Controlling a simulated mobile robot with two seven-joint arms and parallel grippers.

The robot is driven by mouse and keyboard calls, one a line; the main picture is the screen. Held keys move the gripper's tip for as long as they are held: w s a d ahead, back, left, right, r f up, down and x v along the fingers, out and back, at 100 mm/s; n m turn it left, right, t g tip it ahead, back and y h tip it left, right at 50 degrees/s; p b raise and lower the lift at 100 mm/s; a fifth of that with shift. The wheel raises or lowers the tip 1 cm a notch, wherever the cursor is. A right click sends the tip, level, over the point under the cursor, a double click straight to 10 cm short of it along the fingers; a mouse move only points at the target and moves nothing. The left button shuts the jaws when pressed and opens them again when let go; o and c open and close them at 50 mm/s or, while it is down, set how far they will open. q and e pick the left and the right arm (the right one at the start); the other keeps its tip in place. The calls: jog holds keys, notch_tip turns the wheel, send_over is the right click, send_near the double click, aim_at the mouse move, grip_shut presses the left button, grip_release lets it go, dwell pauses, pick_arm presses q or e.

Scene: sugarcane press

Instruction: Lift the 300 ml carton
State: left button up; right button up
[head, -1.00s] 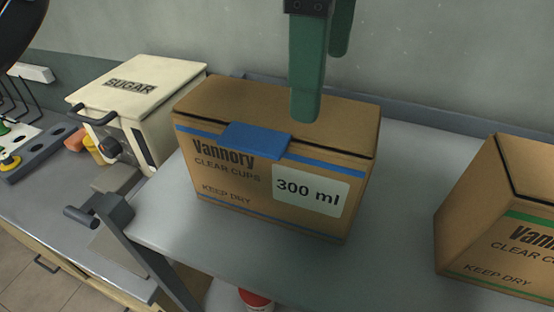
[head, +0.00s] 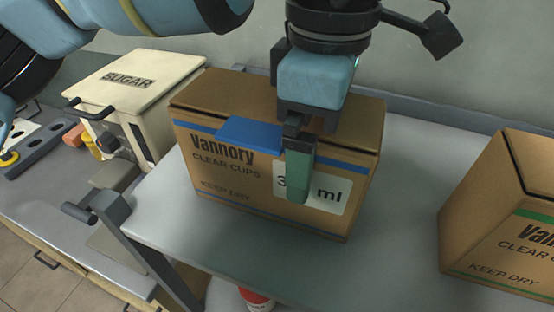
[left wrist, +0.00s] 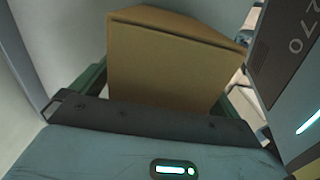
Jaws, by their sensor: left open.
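The 300 ml carton (head: 222,172) is a brown box with a blue stripe, a blue tab over its top front edge and a white label. It stands upright on the grey bench in the head view. My left gripper (head: 308,140) is open over the carton's right half. One green finger hangs in front of the label and partly covers its writing; the other is hidden behind the gripper and carton. In the left wrist view, the carton (left wrist: 165,68) lies between the two green fingers. I cannot tell whether either finger touches it. My right gripper is not in view.
A second carton with a green stripe (head: 515,205) stands at the right. A cream SUGAR box (head: 125,85) is at the left, near a dark lever handle (head: 80,212). The bench top (head: 405,180) is free between the cartons. A wall rises behind.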

pick_arm(q)
jog(key=shift+f, duration=0.4)
jog(key=shift+r, duration=0.1)
jog(key=c, duration=1)
